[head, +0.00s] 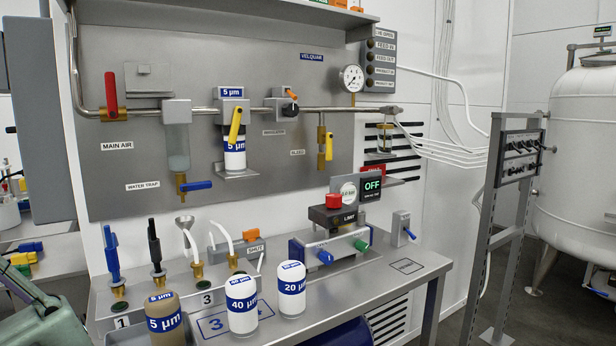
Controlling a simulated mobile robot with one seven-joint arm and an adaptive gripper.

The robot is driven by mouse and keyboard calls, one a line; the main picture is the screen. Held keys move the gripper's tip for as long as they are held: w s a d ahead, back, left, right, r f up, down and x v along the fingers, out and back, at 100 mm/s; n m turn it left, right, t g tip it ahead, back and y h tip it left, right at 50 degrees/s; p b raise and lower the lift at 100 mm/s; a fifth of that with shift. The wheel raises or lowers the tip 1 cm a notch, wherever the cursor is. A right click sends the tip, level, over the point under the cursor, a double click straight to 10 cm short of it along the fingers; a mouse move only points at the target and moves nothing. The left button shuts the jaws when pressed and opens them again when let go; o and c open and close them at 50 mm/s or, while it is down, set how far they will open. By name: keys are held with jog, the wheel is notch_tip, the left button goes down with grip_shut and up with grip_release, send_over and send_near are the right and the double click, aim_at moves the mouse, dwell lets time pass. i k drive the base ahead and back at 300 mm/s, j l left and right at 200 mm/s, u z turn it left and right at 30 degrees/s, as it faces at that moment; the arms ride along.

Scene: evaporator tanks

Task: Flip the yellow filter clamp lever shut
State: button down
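The yellow filter clamp lever (235,125) is on the front of the filter unit on the grey wall panel. It stands near upright, slightly tilted, partly in front of the white 5 µm filter cartridge (235,160). The filter head (231,107) above carries a 5 µm label. The cartridge sits above a small metal shelf (238,174). I cannot tell from this view whether the lever is latched. My gripper's fingers are not in view. A grey-green part at the lower left seems to be my arm, well away from the lever.
Left of the filter are a red main air handle (111,92) and a water trap (177,140) with a blue lever. A yellow bleed lever (328,147) is to the right. The bench (412,268) below holds several cartridges, fittings and a test unit (330,245).

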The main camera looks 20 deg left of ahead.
aim_at(237, 110)
jog(key=k+u, duration=0.2)
jog(key=u, duration=0.65)
jog(key=i+u, duration=0.15)
jog(key=u, duration=0.2)
jog(key=i+l+u, duration=0.1)
jog(key=u, duration=0.3)
jog(key=i+l, duration=0.4)
jog(key=l, duration=0.25)
